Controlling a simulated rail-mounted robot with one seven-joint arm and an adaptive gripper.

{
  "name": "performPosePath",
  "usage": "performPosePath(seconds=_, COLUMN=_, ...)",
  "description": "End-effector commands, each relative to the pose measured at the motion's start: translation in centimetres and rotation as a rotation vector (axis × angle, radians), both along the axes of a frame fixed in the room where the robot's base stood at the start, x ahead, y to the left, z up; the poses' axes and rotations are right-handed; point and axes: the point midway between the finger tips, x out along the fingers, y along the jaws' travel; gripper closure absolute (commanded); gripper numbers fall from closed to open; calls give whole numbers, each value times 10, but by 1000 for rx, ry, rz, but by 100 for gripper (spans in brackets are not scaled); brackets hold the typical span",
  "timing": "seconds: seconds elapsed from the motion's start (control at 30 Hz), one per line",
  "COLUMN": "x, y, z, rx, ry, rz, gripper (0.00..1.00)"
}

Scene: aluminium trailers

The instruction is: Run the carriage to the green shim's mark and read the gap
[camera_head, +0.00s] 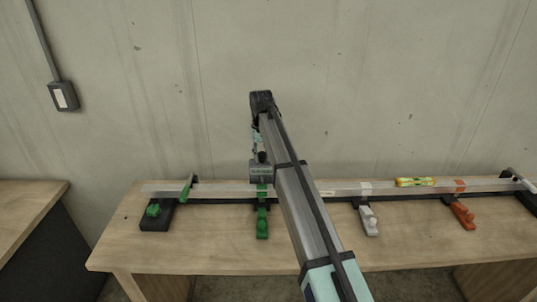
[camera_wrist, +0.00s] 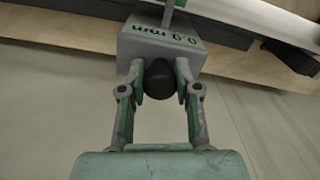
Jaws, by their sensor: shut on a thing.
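The carriage is a grey block (camera_head: 262,171) on the long metal rail (camera_head: 220,188), left of centre in the head view. It sits at the green mark on the rail, in line with the green shim piece (camera_head: 262,222) in front. In the wrist view the carriage's grey face (camera_wrist: 160,40) carries upside-down figures that look like "0.0 mm". My gripper (camera_wrist: 160,80) is shut on the carriage's dark round knob (camera_wrist: 159,84), a green-grey finger on each side. Part of a green piece (camera_wrist: 176,4) shows at the top edge there. The contact under the carriage is hidden.
A yellow level (camera_head: 415,182) lies near the rail. A green lever (camera_head: 188,187) is at the left end. The bench front (camera_head: 190,250) is clear.

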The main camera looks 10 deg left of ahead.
Motion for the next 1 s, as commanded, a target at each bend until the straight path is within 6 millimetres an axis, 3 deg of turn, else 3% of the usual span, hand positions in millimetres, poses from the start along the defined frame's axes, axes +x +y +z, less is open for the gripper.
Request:
performPosePath(seconds=0.27, x=0, y=0, z=-1, rx=-2, ry=1, rz=1, gripper=100)
performPosePath(seconds=0.3, x=0, y=0, z=-1, rx=-2, ry=1, rz=1, gripper=65)
performPosePath(seconds=0.37, x=0, y=0, z=-1, rx=-1, ry=1, rz=1, gripper=44)
performPosePath(seconds=0.77, x=0, y=1, z=4, rx=0, ry=0, rz=1, gripper=43)
performPosePath(seconds=1.0, x=1, y=1, z=36, rx=1, ry=-2, rz=1, gripper=43)
